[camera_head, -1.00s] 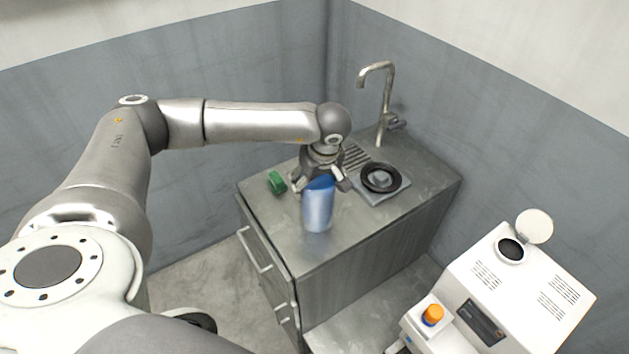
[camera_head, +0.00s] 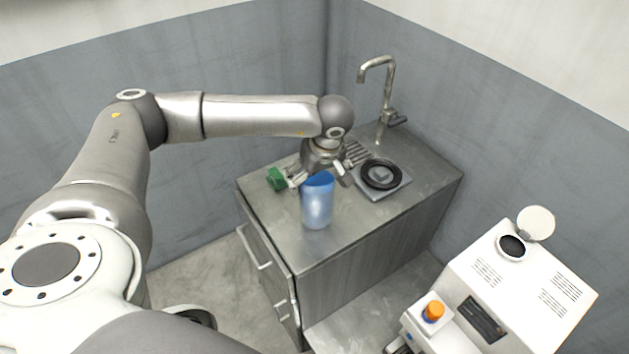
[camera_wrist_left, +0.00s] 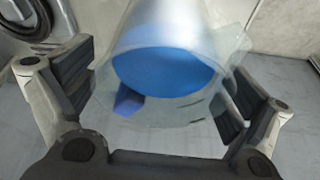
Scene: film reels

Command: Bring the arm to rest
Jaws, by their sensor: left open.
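My left gripper (camera_head: 320,178) is over the steel counter, just above and behind a clear container (camera_head: 317,207) with blue inside. In the left wrist view the fingers (camera_wrist_left: 165,95) are spread wide, with the container's rim (camera_wrist_left: 165,70) and blue content between them. The container stands upright on the counter. My left arm reaches in from the left, bent at the elbow. My right gripper is not in view.
The steel counter (camera_head: 270,222) has a sink with a black ring (camera_head: 382,174) and a tap (camera_head: 387,95). A green object (camera_head: 276,179) lies left of the gripper. A white machine (camera_head: 500,290) with an orange-capped item (camera_head: 433,311) stands front right. The counter's front is clear.

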